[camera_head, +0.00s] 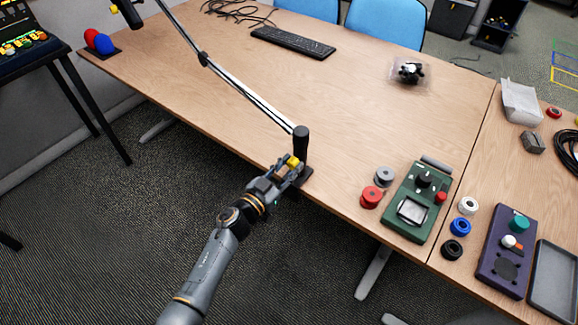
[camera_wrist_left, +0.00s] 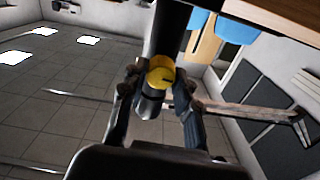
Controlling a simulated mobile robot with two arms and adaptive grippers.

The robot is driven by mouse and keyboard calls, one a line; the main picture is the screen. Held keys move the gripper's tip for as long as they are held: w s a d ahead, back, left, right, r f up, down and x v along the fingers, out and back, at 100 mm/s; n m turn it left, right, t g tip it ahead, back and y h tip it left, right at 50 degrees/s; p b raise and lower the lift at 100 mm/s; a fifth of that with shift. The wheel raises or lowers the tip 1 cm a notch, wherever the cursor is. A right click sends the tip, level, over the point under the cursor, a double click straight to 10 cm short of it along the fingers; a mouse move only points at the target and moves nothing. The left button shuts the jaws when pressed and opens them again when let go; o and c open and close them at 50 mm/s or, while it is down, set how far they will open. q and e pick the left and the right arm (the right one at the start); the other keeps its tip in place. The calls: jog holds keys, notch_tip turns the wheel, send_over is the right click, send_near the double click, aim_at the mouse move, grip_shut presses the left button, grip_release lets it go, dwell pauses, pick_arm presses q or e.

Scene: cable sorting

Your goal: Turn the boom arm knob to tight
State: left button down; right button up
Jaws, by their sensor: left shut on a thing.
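The boom arm (camera_head: 248,96) is a long thin jointed arm that rises from a black upright post (camera_head: 300,143) clamped at the table's front edge. A yellow knob (camera_head: 293,161) sits low on the post, on its left side. My left gripper (camera_head: 287,169) is at the knob, with its fingers shut around it. In the left wrist view the yellow knob (camera_wrist_left: 160,75) faces the camera, between the two fingers of my left gripper (camera_wrist_left: 160,92). A dark line marks its face. The fingers partly hide the knob in the head view. My right gripper is in neither view.
A green device box (camera_head: 420,200) stands right of the post, with red (camera_head: 371,197) and grey (camera_head: 385,176) rolls beside it. A purple device (camera_head: 506,250) and a grey tray (camera_head: 555,284) lie further right. A keyboard (camera_head: 293,42) lies at the back. The table's middle is clear.

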pick_arm(q)
jog(key=m, duration=0.3)
jog(key=shift+f+m, duration=0.1)
jog(key=shift+m, duration=0.3)
jog(key=m+b, duration=0.1)
jog(key=m, duration=0.3)
jog(key=shift+s+d+m+b, duration=0.1)
jog(key=shift+m+b, duration=0.2)
jog(key=m+b, duration=0.1)
jog(key=m, duration=0.3)
jog(key=shift+f+m+b, duration=0.15)
jog(key=shift+m+b, duration=0.8)
jog(key=shift+m, duration=1.45)
jog(key=c, duration=1)
grip_release()
jog(key=shift+s, duration=0.1)
jog(key=v, duration=1.2)
